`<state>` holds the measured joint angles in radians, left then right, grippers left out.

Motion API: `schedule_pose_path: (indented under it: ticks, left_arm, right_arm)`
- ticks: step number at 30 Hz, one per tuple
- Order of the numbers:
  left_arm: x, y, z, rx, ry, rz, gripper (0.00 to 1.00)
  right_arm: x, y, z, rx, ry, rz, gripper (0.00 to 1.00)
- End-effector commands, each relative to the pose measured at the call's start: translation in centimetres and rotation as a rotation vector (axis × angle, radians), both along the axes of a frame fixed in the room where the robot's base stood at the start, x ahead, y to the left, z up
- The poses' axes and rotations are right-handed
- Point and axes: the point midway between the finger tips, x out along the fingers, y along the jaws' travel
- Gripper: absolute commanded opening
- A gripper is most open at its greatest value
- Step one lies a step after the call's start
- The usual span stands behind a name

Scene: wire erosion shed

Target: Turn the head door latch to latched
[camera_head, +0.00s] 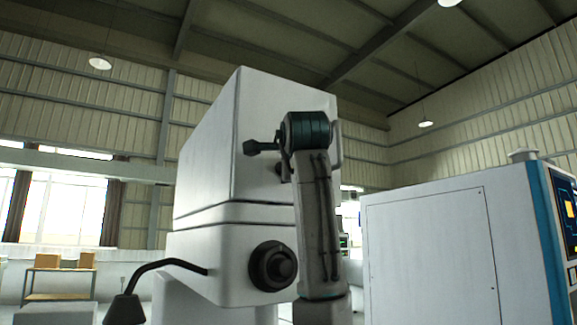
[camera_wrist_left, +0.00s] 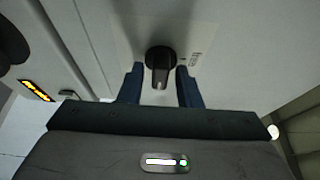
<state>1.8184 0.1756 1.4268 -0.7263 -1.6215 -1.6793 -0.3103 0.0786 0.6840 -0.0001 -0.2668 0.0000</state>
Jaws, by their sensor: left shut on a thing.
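The head door latch (camera_wrist_left: 160,67) is a dark round knob with a short lever, on a pale panel in the left wrist view. Its lever points down in that picture, towards my gripper. The two blue fingers of my left gripper (camera_wrist_left: 159,76) stand on either side of it, and the gripper is shut on the latch. In the head view my left arm rises in front of the white machine head (camera_head: 207,150) and hides most of the gripper and latch area. My right gripper is not in view.
A large dark round knob (camera_head: 273,266) sits low on the machine front. A lamp on a bent black arm (camera_head: 160,264) juts out at the left. A white cabinet (camera_head: 430,255) with a screen stands close on the right. A yellow-black label (camera_wrist_left: 37,90) is near the latch.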

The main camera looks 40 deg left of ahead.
Motion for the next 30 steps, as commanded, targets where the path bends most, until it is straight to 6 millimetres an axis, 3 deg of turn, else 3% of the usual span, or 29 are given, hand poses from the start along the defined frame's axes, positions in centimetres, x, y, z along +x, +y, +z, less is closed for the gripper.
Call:
schedule_pose_path:
  ticks: [11,12,13,25,30]
  left_arm:
    - [0.0,0.0,0.1,0.003,0.004,-0.001,0.08]
    - [0.0,0.0,0.1,0.003,0.004,-0.001,0.33]
    - [0.0,0.0,0.1,0.003,0.004,-0.001,0.37]
    - [-0.5,-0.7,-0.1,0.002,0.002,-0.002,0.37]
    - [-2.2,-2.9,-0.2,0.002,0.001,-0.003,0.37]
  right_arm:
    - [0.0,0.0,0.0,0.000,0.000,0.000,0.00]
    - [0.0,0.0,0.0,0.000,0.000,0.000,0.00]
    - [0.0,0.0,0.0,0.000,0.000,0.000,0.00]
    - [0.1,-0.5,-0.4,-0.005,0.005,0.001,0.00]
    - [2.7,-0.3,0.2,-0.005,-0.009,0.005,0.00]
